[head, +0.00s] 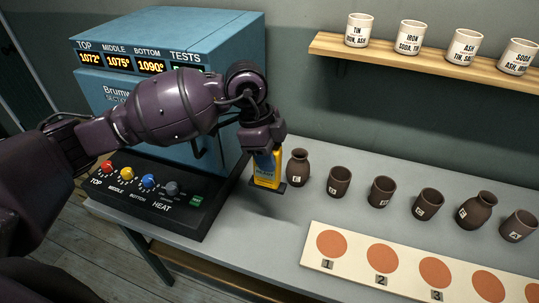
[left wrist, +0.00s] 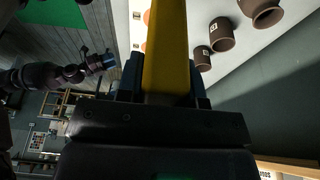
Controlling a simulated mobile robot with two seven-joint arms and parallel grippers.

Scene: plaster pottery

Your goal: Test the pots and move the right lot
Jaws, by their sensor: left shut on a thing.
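My left gripper (head: 265,152) is shut on a yellow and blue handheld block (head: 267,171), held upright just left of the nearest pot. The yellow block also fills the middle of the left wrist view (left wrist: 165,50). Several brown, labelled pots stand in a row on the bench: a small vase marked E (head: 298,168), cups (head: 339,181) (head: 382,191) (head: 428,204), a larger vase (head: 477,211) and a cup at the right (head: 518,225). Some labels are too small to read. My right gripper (left wrist: 100,62) shows small and dark in the left wrist view; its jaws are unclear.
A blue kiln (head: 165,45) reads top 1072°, middle 1075°, bottom 1090°; my arm partly hides its tests display. Its control panel (head: 150,195) has coloured knobs. A white board (head: 355,270) with numbered orange discs lies before the pots. Labelled white cups (head: 411,38) stand on a shelf (head: 390,55).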

